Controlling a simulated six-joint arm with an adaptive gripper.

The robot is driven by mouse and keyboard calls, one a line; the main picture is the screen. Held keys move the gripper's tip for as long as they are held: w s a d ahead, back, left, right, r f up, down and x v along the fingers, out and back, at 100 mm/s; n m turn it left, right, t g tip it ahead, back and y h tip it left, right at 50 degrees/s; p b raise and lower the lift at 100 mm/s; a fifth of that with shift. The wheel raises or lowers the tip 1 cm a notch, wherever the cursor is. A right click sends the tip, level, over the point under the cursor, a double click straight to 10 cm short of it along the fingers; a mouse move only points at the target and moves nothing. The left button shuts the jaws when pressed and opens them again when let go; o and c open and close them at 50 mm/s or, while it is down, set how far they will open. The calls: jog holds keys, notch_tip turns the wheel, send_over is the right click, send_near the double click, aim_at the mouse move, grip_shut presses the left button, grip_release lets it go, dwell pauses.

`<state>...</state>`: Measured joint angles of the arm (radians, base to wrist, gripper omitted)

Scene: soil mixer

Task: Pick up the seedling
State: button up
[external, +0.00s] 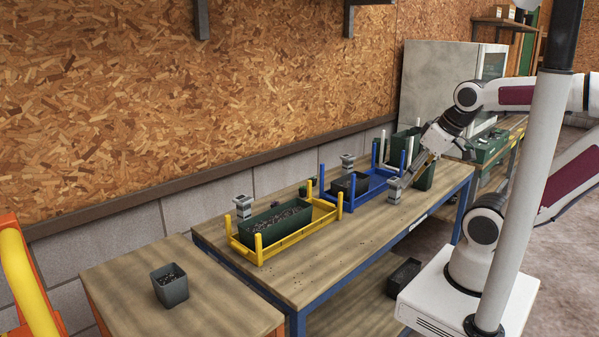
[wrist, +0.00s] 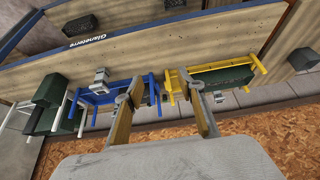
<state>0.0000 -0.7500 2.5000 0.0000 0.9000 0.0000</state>
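No seedling can be made out with certainty. A small dark green thing (external: 303,190) stands on the table behind the yellow rack, too small to identify. My gripper (external: 408,178) is over the right part of the table, near the blue rack (external: 345,203), pointing down and left. In the wrist view my gripper (wrist: 164,108) has its two tan fingers spread wide, with nothing held between them. The blue rack (wrist: 105,97) lies beyond the left finger there, and the yellow rack (wrist: 225,68) beyond the right finger.
The yellow rack (external: 285,243) holds a green soil-filled trough (external: 262,226). A dark container (external: 349,184) sits in the blue rack. A dark pot of soil (external: 170,287) stands on the near-left table. Grey metal blocks and upright posts surround the racks. The table's front strip is mostly clear.

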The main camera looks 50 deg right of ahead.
jog(key=shift+w, duration=0.1)
jog(key=w+a+r, duration=0.1)
jog(key=w+a, duration=0.1)
jog(key=w, duration=0.8)
jog(key=w+a+r, duration=0.1)
jog(key=w+a, duration=0.1)
jog(key=w, duration=0.8)
jog(key=w+a+f, duration=0.3)
jog(key=w+f, duration=0.4)
jog(key=w, duration=0.3)
jog(key=w+a+f+g, duration=0.1)
jog(key=w+a+f, duration=0.3)
jog(key=w+f, duration=0.3)
jog(key=w, duration=0.3)
jog(key=shift+a+n, duration=0.25)
jog(key=shift+n, duration=0.15)
jog(key=shift+f, duration=0.1)
jog(key=shift+x, duration=1.25)
